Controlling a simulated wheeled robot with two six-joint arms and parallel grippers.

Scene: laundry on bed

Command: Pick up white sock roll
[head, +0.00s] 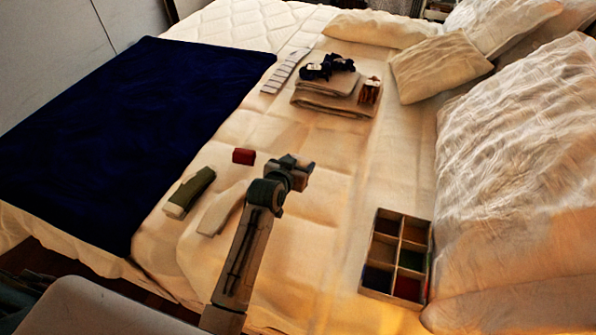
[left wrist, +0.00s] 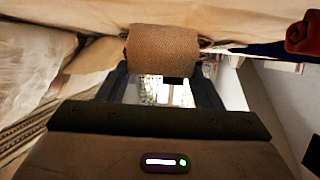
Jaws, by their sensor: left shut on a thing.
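My left gripper (head: 300,172) is over the middle of the bed in the head view. In the left wrist view, its fingers (left wrist: 162,82) stand on either side of a ribbed sock roll (left wrist: 162,45) and are shut on it. The roll looks tan in the shade; I take it for the white sock roll. My right gripper is not in view.
A red roll (head: 243,156), a green roll (head: 190,192) and a pale flat item (head: 222,208) lie left of my arm. A six-compartment box (head: 361,283) is at the right, by the pillows (head: 520,160). Folded linens (head: 325,103) lie behind. A navy blanket (head: 110,130) covers the left.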

